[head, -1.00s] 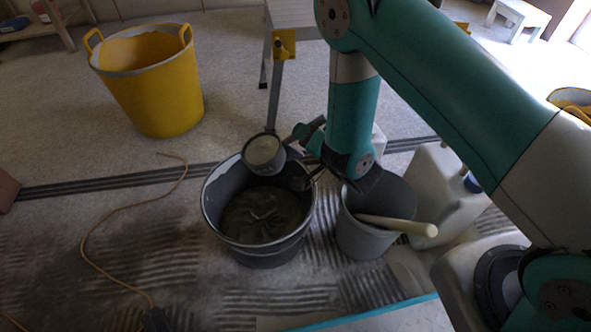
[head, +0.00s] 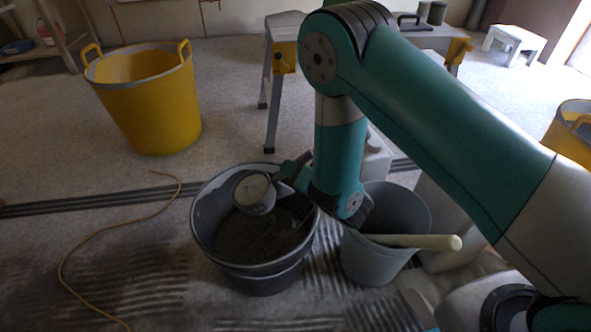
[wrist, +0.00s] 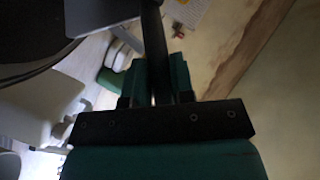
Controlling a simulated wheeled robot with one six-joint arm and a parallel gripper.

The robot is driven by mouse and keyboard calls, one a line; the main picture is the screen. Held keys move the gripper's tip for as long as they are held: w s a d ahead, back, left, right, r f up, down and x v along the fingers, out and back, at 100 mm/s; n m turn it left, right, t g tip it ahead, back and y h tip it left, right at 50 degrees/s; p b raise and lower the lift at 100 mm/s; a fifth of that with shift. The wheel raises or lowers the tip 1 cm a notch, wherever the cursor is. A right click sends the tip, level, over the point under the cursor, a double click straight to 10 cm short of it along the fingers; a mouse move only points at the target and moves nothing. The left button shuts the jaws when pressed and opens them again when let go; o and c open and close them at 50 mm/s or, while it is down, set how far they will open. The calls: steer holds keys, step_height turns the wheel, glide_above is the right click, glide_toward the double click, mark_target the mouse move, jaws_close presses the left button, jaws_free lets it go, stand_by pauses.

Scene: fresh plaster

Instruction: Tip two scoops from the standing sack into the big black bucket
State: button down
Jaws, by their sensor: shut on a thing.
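The big black bucket (head: 262,283) stands on the floor at centre in the head view, with dark grey material inside. My gripper (head: 296,174) is shut on the handle of a grey scoop, above the bucket's far side. The scoop's cup (head: 254,205) is over the bucket opening, with pale grey material showing in its mouth. In the wrist view my gripper's teal fingers (wrist: 156,82) close on the dark handle (wrist: 153,40), and part of the cup (wrist: 92,15) shows at upper left. I cannot make out the standing sack in either view.
A grey bucket (head: 372,262) with a pale stick (head: 425,242) across it stands close right of the black bucket, below my arm. A yellow tub (head: 150,110) stands at left, an orange cable (head: 90,240) lies on the floor, and a step platform (head: 272,100) stands behind.

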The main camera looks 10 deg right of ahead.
steer(key=shift+a+r+n+h, duration=0.2)
steer(key=shift+a+r+n, duration=0.15)
steer(key=shift+r, duration=0.25)
steer(key=shift+a+r+n+h, duration=0.25)
steer(key=shift+a+r, duration=0.2)
steer(key=shift+r, duration=0.15)
steer(key=shift+w+a+n+g+b, duration=0.1)
steer(key=shift+a+n+g+b, duration=0.25)
steer(key=shift+b, duration=0.3)
steer(key=a+r+n+g+h+p, duration=0.1)
steer(key=a+r+n+h+p, duration=0.3)
steer(key=a+r+n+h, duration=0.1)
steer(key=shift+a+r+p, duration=0.4)
steer(key=shift+a+r, duration=0.05)
steer(key=shift+a, duration=0.1)
steer(key=shift+h, duration=0.25)
